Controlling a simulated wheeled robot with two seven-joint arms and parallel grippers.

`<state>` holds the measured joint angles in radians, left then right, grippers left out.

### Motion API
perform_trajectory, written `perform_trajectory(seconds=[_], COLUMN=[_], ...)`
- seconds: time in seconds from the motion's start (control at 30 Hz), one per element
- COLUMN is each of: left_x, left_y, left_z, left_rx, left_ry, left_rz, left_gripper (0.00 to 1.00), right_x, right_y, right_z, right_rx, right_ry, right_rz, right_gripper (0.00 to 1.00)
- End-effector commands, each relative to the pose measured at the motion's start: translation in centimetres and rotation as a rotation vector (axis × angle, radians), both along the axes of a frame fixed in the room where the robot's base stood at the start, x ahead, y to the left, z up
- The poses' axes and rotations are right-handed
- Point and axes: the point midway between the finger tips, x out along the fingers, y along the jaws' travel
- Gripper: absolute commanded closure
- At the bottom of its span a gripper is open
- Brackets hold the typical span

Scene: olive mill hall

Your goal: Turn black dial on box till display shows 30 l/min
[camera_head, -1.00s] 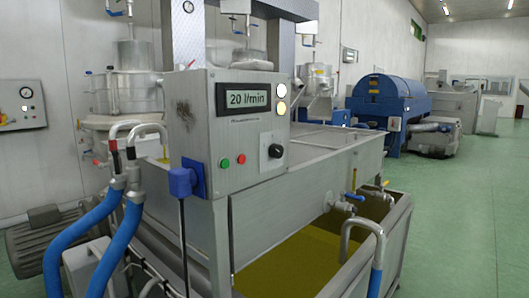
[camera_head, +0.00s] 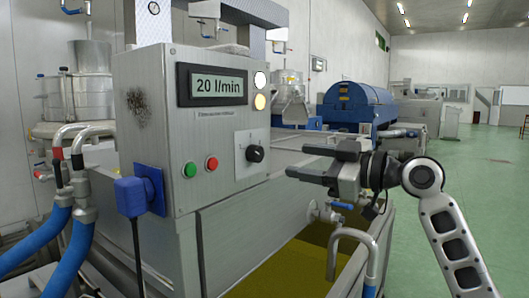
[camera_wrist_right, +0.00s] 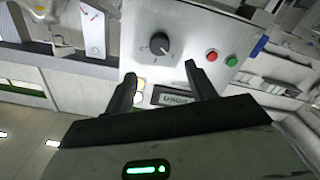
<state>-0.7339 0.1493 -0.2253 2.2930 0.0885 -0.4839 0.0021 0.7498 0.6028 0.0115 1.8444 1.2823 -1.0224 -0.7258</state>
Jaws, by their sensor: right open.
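The grey metal box (camera_head: 150,100) stands at the left centre of the head view. Its display (camera_head: 213,85) reads 20 l/min. The black dial (camera_head: 255,153) is on the lower right of the box's front face and also shows in the right wrist view (camera_wrist_right: 159,45). My right gripper (camera_head: 292,164) is to the right of the dial, apart from it, its fingers towards the box. In the right wrist view my right gripper (camera_wrist_right: 160,78) is open and empty, the dial ahead beyond its fingertips. My left gripper is not in view.
A green button (camera_head: 190,169) and a red button (camera_head: 211,163) sit left of the dial. A blue plug (camera_head: 139,192) with a cable juts from the box's side. Below is an open tank with yellow-green liquid (camera_head: 285,270). Green floor lies free at the right.

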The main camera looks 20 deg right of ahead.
Motion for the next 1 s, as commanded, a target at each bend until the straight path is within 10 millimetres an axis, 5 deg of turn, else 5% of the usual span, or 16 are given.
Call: perform_trajectory(seconds=[0.4, 0.9, 1.0], left_x=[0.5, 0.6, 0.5], left_y=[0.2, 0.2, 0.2], left_z=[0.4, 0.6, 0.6], left_rx=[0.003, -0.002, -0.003], left_ry=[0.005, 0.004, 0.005], left_rz=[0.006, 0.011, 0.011], left_gripper=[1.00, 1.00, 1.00], right_x=[6.4, 7.7, 7.7], right_y=[5.1, 6.0, 6.0], right_z=[0.1, -0.1, -0.1], right_rx=[0.003, 0.000, 0.000], right_ry=[0.002, 0.001, 0.001], right_rz=[0.001, 0.000, 0.000], right_gripper=[0.44, 0.44, 0.72])
